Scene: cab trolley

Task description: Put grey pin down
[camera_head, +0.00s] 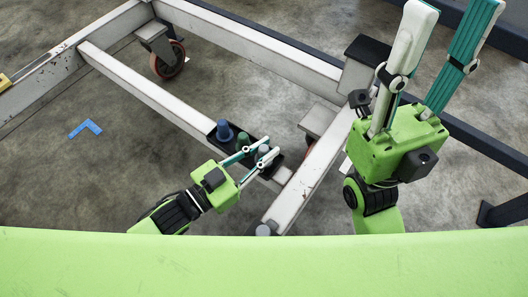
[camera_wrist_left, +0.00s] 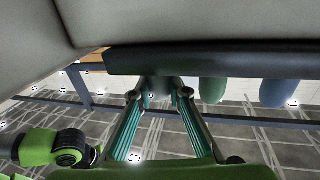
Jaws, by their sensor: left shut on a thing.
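The grey pin (camera_head: 263,150) is at the right end of a small black tray (camera_head: 212,139) on the trolley frame. My left gripper (camera_head: 261,152) is shut on the grey pin. In the left wrist view the grey pin (camera_wrist_left: 161,88) shows between the two fingertips, close against the dark tray edge (camera_wrist_left: 205,60). I cannot tell whether its base touches the tray. A green pin (camera_head: 243,139) and a blue pin (camera_head: 224,131) stand beside it in the tray. My right gripper (camera_head: 455,12) is open and empty at the upper right, fingers pointing up.
White trolley beams (camera_head: 135,80) surround the tray, with another beam (camera_head: 312,172) close to its right. A caster wheel (camera_head: 167,62) is at the upper left. A blue corner mark (camera_head: 86,128) lies on open concrete floor at the left.

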